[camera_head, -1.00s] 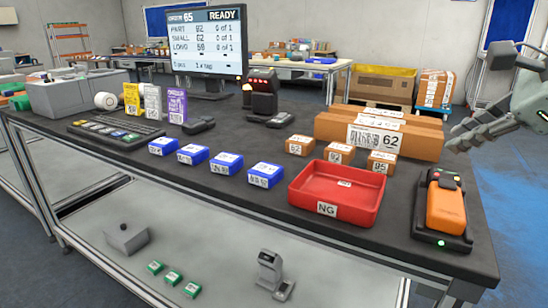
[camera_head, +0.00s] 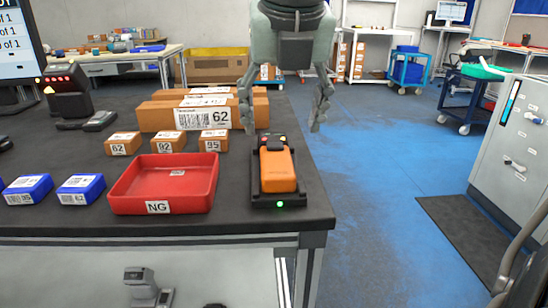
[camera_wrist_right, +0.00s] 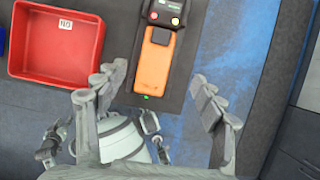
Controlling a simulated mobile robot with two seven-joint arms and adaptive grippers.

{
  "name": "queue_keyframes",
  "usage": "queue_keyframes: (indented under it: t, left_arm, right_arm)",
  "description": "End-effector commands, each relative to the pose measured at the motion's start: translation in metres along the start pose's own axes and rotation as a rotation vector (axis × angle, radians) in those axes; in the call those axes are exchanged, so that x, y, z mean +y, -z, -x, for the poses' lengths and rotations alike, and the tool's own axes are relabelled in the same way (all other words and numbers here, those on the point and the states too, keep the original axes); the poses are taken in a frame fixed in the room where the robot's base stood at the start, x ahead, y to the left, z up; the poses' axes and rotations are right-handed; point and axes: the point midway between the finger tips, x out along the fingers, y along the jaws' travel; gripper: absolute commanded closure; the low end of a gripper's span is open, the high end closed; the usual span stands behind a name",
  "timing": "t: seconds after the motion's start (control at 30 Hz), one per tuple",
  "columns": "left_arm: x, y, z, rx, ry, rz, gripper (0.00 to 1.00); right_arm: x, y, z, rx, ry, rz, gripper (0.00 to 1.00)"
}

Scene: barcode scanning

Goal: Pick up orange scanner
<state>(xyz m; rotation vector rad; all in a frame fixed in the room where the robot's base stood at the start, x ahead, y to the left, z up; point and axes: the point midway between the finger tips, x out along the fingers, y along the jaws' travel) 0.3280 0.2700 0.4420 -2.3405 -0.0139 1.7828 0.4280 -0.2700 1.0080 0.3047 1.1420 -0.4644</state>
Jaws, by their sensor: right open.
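The orange scanner (camera_head: 277,172) lies in its black cradle (camera_head: 287,201) at the table's right front corner, with a green light on the cradle's front. My right gripper (camera_head: 284,112) points down with its fingers spread, above and around the far end of the scanner in the head view. In the right wrist view the scanner (camera_wrist_right: 153,65) shows between the two open fingers (camera_wrist_right: 158,74), and nothing is held. Its height above the scanner is hard to tell. My left gripper is not in view.
A red tray marked NG (camera_head: 207,200) stands close left of the scanner. Small cardboard boxes (camera_head: 168,142) and long boxes (camera_head: 160,116) marked 62 lie behind it. Blue boxes (camera_head: 80,188) lie at left. The table edge (camera_head: 325,200) is just right of the cradle, with open floor beyond.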

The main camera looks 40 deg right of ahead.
Motion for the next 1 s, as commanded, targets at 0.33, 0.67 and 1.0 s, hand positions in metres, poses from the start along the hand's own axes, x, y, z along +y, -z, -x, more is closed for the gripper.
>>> queue_keyframes:
  t: [0.33,0.67,1.0]
  left_arm:
    - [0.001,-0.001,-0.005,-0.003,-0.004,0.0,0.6]
    - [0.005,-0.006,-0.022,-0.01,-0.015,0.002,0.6]
    - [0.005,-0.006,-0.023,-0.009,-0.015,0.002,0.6]
  right_arm:
    - [0.006,0.007,-0.031,0.015,0.01,-0.025,0.31]
    - [0.007,0.009,-0.075,0.012,0.009,-0.025,0.31]
    - [0.007,0.008,-0.079,0.009,0.008,-0.026,0.39]
